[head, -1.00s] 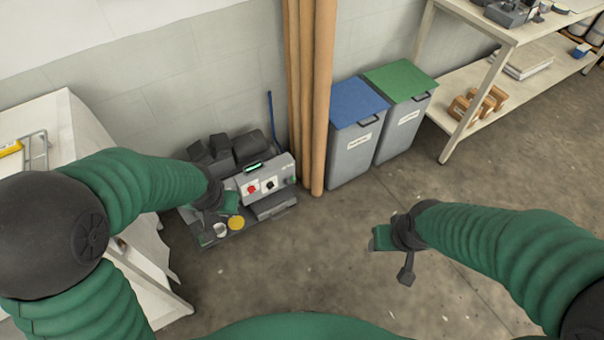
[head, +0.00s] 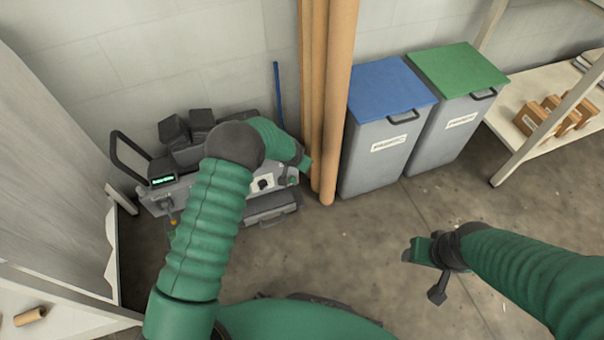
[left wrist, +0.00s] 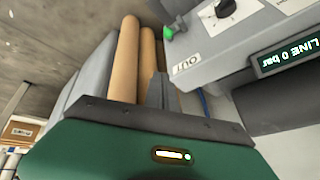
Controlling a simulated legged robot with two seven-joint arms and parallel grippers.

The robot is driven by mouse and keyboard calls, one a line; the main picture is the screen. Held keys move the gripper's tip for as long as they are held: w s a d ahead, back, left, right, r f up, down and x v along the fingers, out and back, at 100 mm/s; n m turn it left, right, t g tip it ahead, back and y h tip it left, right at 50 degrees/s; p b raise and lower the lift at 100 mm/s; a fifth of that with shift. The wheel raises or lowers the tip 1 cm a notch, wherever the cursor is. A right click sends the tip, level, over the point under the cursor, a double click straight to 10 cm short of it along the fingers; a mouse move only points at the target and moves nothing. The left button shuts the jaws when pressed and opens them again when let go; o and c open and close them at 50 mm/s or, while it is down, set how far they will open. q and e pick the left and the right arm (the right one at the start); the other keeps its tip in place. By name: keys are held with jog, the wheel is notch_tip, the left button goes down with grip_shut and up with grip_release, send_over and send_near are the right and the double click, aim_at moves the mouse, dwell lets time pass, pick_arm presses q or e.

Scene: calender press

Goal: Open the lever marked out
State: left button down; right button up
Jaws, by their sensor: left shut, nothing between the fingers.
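The press (head: 270,203) stands low against the wall in the head view. In the left wrist view its grey control box (left wrist: 215,50) shows tilted over, with a label (left wrist: 187,60) that seems to read OUT upside down. A small green-tipped lever (left wrist: 170,32) sticks out beside that label; in the head view a green spot (head: 293,180) shows there. My left gripper (head: 306,164) is shut and empty at the press's right end. Its dark fingers (left wrist: 161,92) appear just short of the lever, apart from it. My right gripper (head: 408,254) hangs over bare floor; its jaw opening is unclear.
Brown cardboard tubes (head: 330,110) stand close right of my left gripper. Blue-lidded (head: 382,150) and green-lidded (head: 445,125) bins are beyond them. A LINE 0 bar display (left wrist: 290,55) and a black switch (left wrist: 226,8) are on the box. Floor in front is clear.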

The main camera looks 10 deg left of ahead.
pick_arm(q)
notch_tip(320, 180, down, 9)
jog(key=a+b, duration=0.1)
jog(key=b, duration=0.6)
jog(key=shift+w+a, duration=0.2)
jog(key=shift+w, duration=0.15)
pick_arm(e)
jog(key=s+x, duration=0.1)
jog(key=x, duration=0.5)
jog(key=shift+s+a+f, duration=0.25)
jog(key=shift+f, duration=0.35)
pick_arm(q)
jog(key=shift+f, duration=0.1)
jog(key=shift+f, duration=0.1)
